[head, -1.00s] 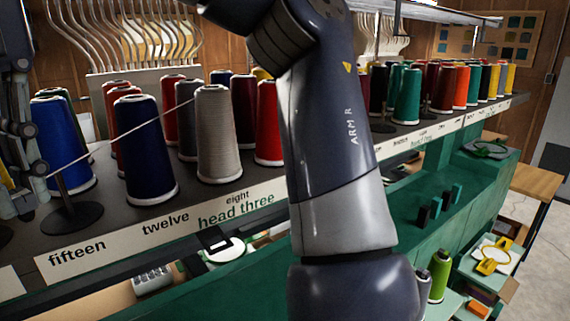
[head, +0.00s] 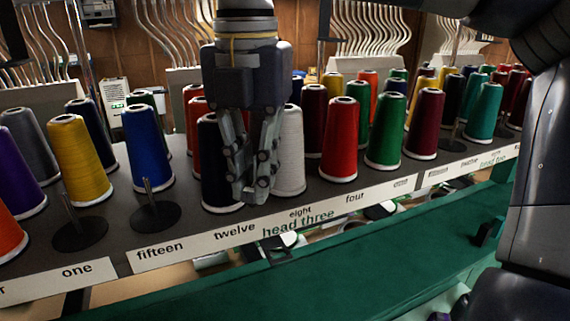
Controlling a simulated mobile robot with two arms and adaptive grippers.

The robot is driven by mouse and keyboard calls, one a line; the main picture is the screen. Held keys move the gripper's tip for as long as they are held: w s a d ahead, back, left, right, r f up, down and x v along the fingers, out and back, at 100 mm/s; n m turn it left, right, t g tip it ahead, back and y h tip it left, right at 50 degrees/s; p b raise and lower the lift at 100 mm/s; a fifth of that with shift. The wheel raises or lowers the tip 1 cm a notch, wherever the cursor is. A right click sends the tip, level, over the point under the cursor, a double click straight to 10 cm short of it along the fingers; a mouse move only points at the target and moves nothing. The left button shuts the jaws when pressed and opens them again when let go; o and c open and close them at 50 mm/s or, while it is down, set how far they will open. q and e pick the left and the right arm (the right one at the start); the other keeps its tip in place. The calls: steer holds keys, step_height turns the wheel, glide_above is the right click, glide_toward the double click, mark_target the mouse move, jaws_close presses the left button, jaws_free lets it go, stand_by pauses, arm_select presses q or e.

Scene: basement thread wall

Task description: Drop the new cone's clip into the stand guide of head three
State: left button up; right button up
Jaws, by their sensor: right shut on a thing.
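My right gripper (head: 252,194) hangs fingers down in front of the shelf of cones. Its fingers are shut; the clip between them is too small and too covered to make out. The gripper stands before a navy cone (head: 218,165) and a pale grey cone (head: 290,155), over the "eight" and "twelve" part of the head three label (head: 298,222). The gripper covers parts of both cones. Curved metal guide tubes (head: 185,35) rise behind; I cannot tell which guide is head three's. My left gripper is not in view.
Empty spindle stands (head: 155,215) and (head: 80,236) are left of the gripper. Red (head: 340,145), green (head: 386,130) and maroon (head: 424,125) cones stand close on the right. A green surface (head: 390,255) runs below the shelf, mostly clear.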

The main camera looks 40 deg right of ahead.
mark_target(285, 249)
arm_select(q)
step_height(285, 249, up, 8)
steer(key=p, duration=0.6)
arm_select(e)
steer(key=s+d+m, duration=0.1)
steer(key=m, duration=0.2)
steer(key=s+f+m, duration=0.1)
steer(key=m, duration=0.2)
steer(key=s+d+f+m, duration=0.1)
steer(key=m, duration=0.3)
steer(key=shift+d+f, duration=0.25)
steer(key=shift+d, duration=0.05)
steer(key=shift+f+b, duration=0.3)
steer(key=shift+f, duration=1.2)
step_height(285, 249, down, 3)
steer(key=shift+w+r+b, duration=0.1)
steer(key=shift+r+b, duration=0.1)
steer(key=shift+b, duration=0.7)
steer(key=shift+f+b, duration=0.35)
steer(key=shift+b, duration=0.2)
arm_select(q)
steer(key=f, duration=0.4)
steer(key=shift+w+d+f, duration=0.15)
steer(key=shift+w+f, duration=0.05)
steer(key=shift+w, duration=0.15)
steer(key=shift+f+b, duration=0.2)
steer(key=shift+b, duration=0.1)
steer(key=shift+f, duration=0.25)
